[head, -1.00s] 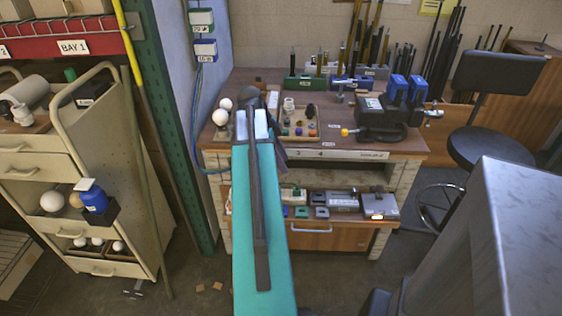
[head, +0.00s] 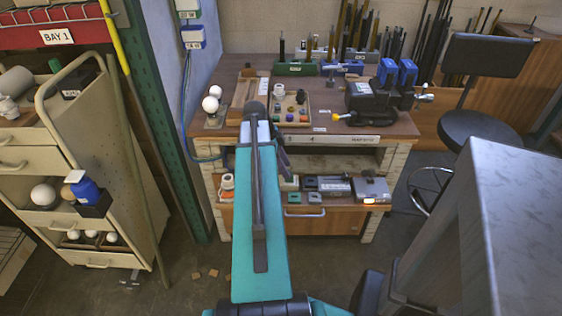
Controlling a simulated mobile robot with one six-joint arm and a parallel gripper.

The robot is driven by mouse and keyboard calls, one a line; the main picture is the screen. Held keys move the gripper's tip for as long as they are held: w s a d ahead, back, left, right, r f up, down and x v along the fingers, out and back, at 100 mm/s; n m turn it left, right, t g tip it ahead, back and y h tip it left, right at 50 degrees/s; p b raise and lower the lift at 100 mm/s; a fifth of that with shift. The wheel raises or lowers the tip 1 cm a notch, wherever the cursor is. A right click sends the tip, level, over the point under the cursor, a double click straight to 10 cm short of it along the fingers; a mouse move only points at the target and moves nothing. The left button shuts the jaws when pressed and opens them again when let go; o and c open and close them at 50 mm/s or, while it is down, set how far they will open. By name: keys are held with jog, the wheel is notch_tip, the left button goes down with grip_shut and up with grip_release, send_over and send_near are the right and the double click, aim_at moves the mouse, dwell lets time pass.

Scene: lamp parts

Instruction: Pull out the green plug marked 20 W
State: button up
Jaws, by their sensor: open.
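A green plug block (head: 188,14) with a white label that seems to read 20 W is at the top edge of the head view, on the blue-grey wall panel. A blue block (head: 192,38) with a white label is just below it, with blue cable running down the wall. My teal arm reaches up the middle of the view over the workbench. My gripper (head: 281,152) shows only as dark parts at the arm's far end, mostly hidden behind it. It is open, well below and right of the green plug and apart from it. Its fingertips are not clear.
The workbench (head: 225,128) holds white bulbs (head: 210,104), a parts tray (head: 309,113) and a dark clamp device (head: 375,100). A green post (head: 160,130) and a cream cart (head: 100,150) stand left. A stool (head: 485,140) and grey metal surface (head: 520,220) are at right.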

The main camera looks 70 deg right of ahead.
jog(key=shift+x, duration=1.8)
grip_shut()
jog(key=shift+r+p, duration=0.45)
jog(key=shift+r, duration=0.3)
dwell(0.5)
jog(key=shift+r+p, duration=1.4)
jog(key=shift+r, duration=1.05)
